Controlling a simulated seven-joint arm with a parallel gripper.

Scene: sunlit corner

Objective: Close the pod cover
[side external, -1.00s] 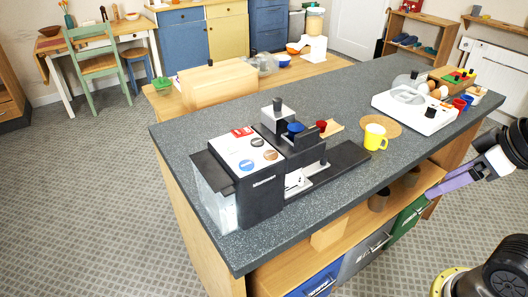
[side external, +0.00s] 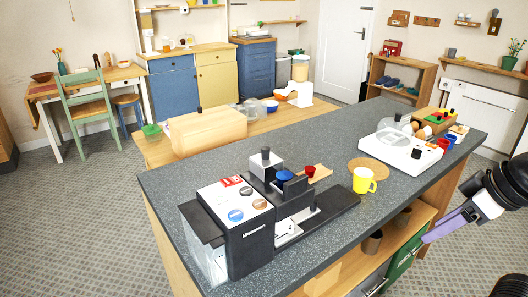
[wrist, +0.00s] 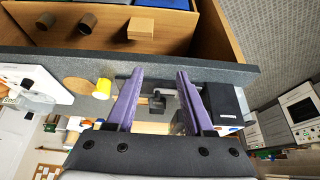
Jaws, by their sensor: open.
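The coffee machine (side external: 250,228), black with a white top, stands at the near left of the counter. A silver block with a black knob (side external: 266,162), which may be the pod cover, stands up behind a dark plate. A blue round piece (side external: 284,176) sits beside it; I cannot tell whether it is a pod. My gripper (side external: 425,239) has purple fingers and is off the counter's right front edge, well away from the machine and touching nothing. In the wrist view, the fingers of my gripper (wrist: 160,71) are apart and empty, with the machine (wrist: 223,108) beyond them, partly hidden.
A yellow mug (side external: 364,180) stands near a round cork mat (side external: 368,168). A red cup (side external: 311,171) is on a small wooden board. The counter (side external: 330,135) is clear at the back.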

